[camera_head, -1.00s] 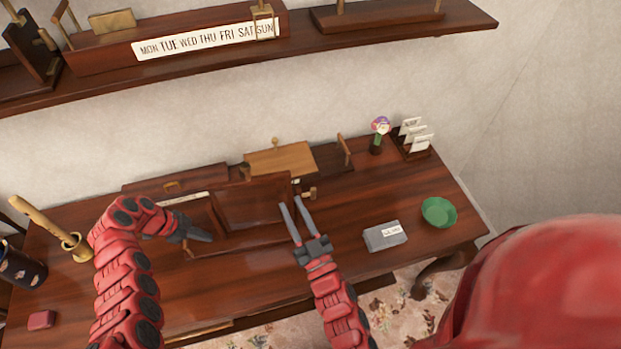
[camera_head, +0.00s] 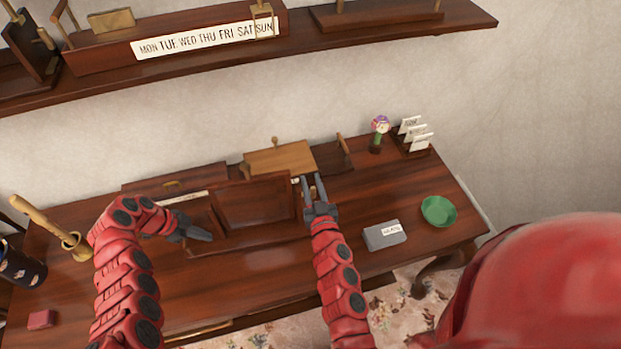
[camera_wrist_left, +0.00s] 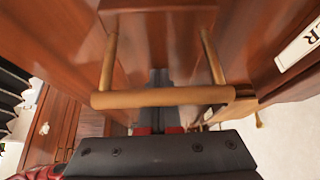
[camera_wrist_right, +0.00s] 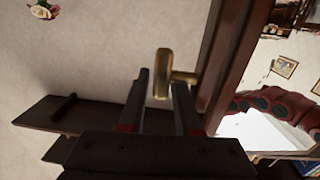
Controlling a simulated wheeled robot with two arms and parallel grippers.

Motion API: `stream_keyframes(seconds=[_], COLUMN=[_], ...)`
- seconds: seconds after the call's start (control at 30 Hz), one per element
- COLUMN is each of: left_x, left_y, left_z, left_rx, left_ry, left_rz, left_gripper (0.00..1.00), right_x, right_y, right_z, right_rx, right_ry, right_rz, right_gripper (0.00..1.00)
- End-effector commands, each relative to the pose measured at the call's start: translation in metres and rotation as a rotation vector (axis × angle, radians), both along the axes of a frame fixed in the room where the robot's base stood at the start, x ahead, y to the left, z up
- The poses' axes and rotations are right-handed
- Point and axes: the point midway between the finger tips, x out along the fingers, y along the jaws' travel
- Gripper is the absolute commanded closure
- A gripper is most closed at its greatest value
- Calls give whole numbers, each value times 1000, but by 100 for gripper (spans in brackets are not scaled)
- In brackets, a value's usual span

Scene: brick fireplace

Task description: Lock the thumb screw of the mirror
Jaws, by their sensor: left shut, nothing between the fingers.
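The mirror (camera_head: 254,203) stands in a dark wooden frame on the desk. Its brass thumb screw (camera_wrist_right: 164,73) shows in the right wrist view at the side of the mirror frame (camera_wrist_right: 236,50), with a flat upright head and a short shaft. In the head view my right gripper hides most of the screw. My right gripper (camera_head: 313,178) is open at the mirror's right side; its fingertips (camera_wrist_right: 160,80) lie around the screw head, contact unclear. My left gripper (camera_head: 202,236) is shut and empty at the mirror's lower left. A brass bar handle (camera_wrist_left: 160,98) crosses in front of its fingers.
A wooden box (camera_head: 280,159) stands behind the mirror. A grey box (camera_head: 382,236) and a green bowl (camera_head: 438,211) are on the right of the desk, a flower ornament (camera_head: 379,130) and card holder (camera_head: 413,145) behind. A shelf (camera_head: 380,40) spans above.

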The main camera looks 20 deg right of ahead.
Motion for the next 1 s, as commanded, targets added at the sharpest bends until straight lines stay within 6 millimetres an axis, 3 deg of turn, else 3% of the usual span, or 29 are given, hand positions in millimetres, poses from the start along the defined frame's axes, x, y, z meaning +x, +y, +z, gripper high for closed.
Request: stream_keyframes(seconds=[0.13,0.43,0.47,0.63,1.0], left_x=[-3,-3,-3,-4,-4], left_y=[0,0,0,-1,0], left_z=[-4,-4,-4,-4,-4], left_rx=[1,1,1,1,1], left_ry=[9,10,10,10,11], left_rz=[-2,-1,-1,-1,-2], left_gripper=[100,100,100,100,100], right_x=[13,15,15,15,14], right_y=[-1,-1,-1,-1,-1], right_z=[1,1,0,0,-1], right_rx=[1,0,0,0,0], right_ry=[-3,-3,-3,-2,2], right_rz=[0,1,1,1,1], right_gripper=[68,68,69,100,100])
